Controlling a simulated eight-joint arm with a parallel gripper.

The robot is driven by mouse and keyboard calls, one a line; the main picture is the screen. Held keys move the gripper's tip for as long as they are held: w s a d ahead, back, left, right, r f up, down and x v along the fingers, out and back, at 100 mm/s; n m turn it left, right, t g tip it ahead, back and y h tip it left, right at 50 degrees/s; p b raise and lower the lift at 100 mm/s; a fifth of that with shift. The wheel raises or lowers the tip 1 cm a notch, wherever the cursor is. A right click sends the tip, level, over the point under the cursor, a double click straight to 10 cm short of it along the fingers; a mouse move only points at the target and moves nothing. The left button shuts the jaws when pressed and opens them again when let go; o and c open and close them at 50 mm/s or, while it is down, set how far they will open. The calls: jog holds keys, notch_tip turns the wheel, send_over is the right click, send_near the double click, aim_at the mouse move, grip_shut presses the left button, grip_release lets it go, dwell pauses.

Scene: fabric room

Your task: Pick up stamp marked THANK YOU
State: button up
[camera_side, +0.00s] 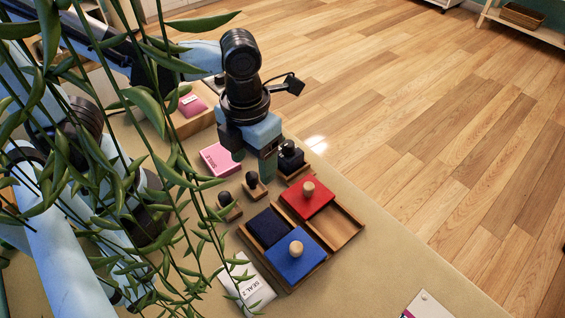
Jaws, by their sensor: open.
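Several small stamps with black knobs and wooden bases stand on the tan table. One stamp (256,186) is just below my gripper, another stamp (228,207) is to its lower left, and a darker one (291,158) is right beside the gripper's right finger. No THANK YOU marking is legible on any of them, so I cannot tell which stamp bears it. My gripper (254,166) points down, open, with nothing seen between its fingers. I cannot tell whether it touches the right-hand stamp.
A wooden tray (343,229) holds a dark blue pad (267,227), a red lid (305,205) and a blue lid (290,266), both knobbed. A pink box (218,160) lies left of the gripper. A white SEAL 2 card (247,283) lies in front. Hanging leaves cover the left side.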

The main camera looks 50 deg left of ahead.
aim_at(253, 175)
jog(key=shift+s+d+f, duration=0.1)
jog(key=shift+s+f, duration=0.05)
jog(key=shift+f, duration=0.65)
jog(key=shift+s+d+f, duration=0.1)
jog(key=shift+f, duration=1.8)
jog(key=shift+c, duration=0.3)
jog(key=c, duration=0.7)
